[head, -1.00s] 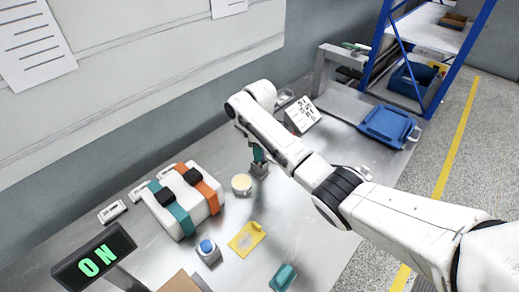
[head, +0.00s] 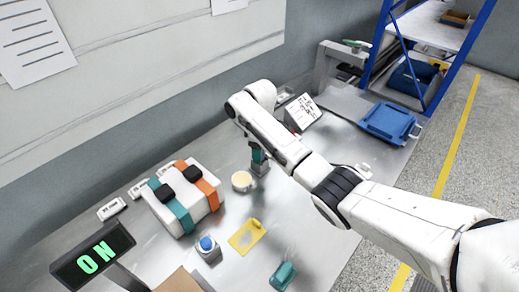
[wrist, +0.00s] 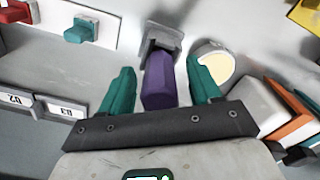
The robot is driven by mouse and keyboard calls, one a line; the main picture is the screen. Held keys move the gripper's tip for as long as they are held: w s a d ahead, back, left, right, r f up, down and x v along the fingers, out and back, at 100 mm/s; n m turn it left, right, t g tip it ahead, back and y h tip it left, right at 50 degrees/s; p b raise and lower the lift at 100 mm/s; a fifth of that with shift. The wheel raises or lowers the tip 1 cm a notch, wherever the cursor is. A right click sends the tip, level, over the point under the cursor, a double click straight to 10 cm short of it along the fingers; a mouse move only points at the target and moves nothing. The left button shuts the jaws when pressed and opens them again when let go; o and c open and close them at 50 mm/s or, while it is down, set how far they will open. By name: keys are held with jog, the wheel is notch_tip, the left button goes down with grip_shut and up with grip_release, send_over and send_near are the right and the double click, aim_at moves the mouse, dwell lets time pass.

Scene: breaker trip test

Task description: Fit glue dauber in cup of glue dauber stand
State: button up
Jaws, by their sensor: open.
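My gripper (wrist: 160,72) is open, with one teal finger on each side of a purple block-like handle, which I take for the glue dauber (wrist: 158,84). Gaps show between the handle and both fingers. The handle's far end is at a grey square holder, likely the glue dauber stand (wrist: 164,34). The dauber looks to be in its cup, but how deep is hidden. In the head view the grey stand (head: 260,169) is on the bench just below the teal fingertips (head: 257,154); the purple handle cannot be made out there.
A round cream-topped pot (head: 242,181) stands close beside the stand. A white case with teal and orange straps (head: 188,205), a blue button box (head: 207,248) and a yellow plate (head: 247,236) lie toward the front left. A blue bin (head: 390,122) is at the right.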

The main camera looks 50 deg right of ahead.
jog(key=shift+r, duration=0.1)
notch_tip(320, 180, up, 11)
jog(key=shift+f, duration=0.15)
dwell(0.8)
